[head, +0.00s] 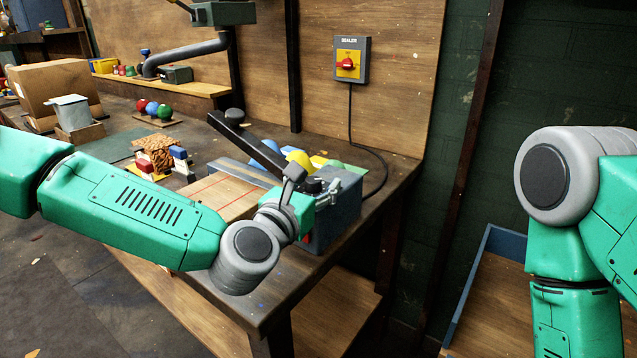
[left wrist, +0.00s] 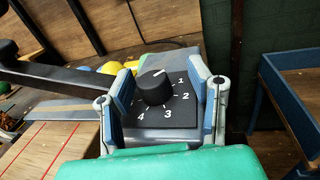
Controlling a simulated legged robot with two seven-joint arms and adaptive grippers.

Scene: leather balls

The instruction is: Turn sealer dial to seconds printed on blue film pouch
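The sealer (head: 335,215) is a blue-grey box at the bench's right end, with a long dark lever arm (head: 240,140). Its black dial (left wrist: 154,90) shows in the left wrist view on a dark plate printed 1, 2, 3, 4. The dial's white mark points up and slightly right, short of the 1. My left gripper (left wrist: 162,82) is open, its fingers on either side of the dial with gaps visible. In the head view my left gripper (head: 306,200) is partly hidden by its wrist. A blue item (head: 266,154) lies behind the lever; no print on it is readable. My right gripper is out of view.
A yellow item (head: 299,158) is beside the blue one. A wooden board (head: 222,193) lies left of the sealer. A switch box marked SEALER (head: 351,60) is on the wall, its cable hanging down. Several coloured balls and a cardboard box (head: 55,85) stand further left.

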